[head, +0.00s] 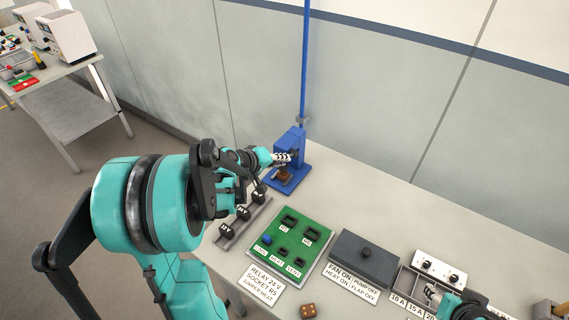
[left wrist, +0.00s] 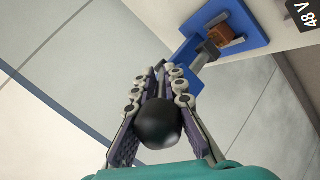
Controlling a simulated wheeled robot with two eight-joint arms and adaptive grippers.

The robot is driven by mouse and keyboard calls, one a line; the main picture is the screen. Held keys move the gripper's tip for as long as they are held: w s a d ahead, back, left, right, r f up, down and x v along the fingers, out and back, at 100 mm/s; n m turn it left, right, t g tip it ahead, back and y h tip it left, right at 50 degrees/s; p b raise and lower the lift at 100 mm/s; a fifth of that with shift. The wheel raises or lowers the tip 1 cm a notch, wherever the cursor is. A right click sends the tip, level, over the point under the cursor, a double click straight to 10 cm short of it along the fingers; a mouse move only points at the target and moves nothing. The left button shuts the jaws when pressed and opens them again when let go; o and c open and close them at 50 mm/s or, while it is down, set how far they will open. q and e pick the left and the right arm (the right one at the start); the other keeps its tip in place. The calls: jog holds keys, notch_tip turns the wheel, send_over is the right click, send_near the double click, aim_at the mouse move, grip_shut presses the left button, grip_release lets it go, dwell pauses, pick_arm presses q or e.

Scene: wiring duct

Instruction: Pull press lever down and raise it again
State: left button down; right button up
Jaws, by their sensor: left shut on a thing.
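The blue press (head: 291,166) stands at the back of the table against the wall. In the left wrist view its blue base (left wrist: 243,22) lies at the upper right, with a small brown block (left wrist: 221,34) on it below the grey ram (left wrist: 207,52). My left gripper (head: 282,158) is at the press, its fingers shut around the black ball knob (left wrist: 159,124) of the lever.
A green relay board (head: 290,246) lies in front of the press, with a grey rail of black modules (head: 243,212) to its left. A dark box (head: 364,258) and a white socket panel (head: 438,265) stand to the right. Bare table lies right of the press.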

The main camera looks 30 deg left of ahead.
pick_arm(q)
jog(key=shift+t, duration=0.9)
jog(key=shift+s+f+b, duration=0.25)
jog(key=shift+f+b, duration=0.45)
jog(key=shift+b, duration=0.2)
jog(key=shift+s+f+b, duration=0.2)
jog(key=shift+f+b, duration=0.5)
jog(key=shift+b, duration=0.15)
jog(key=shift+s+f+b, duration=0.25)
jog(key=shift+f+b, duration=0.45)
jog(key=shift+b, duration=0.2)
jog(key=shift+a, duration=0.1)
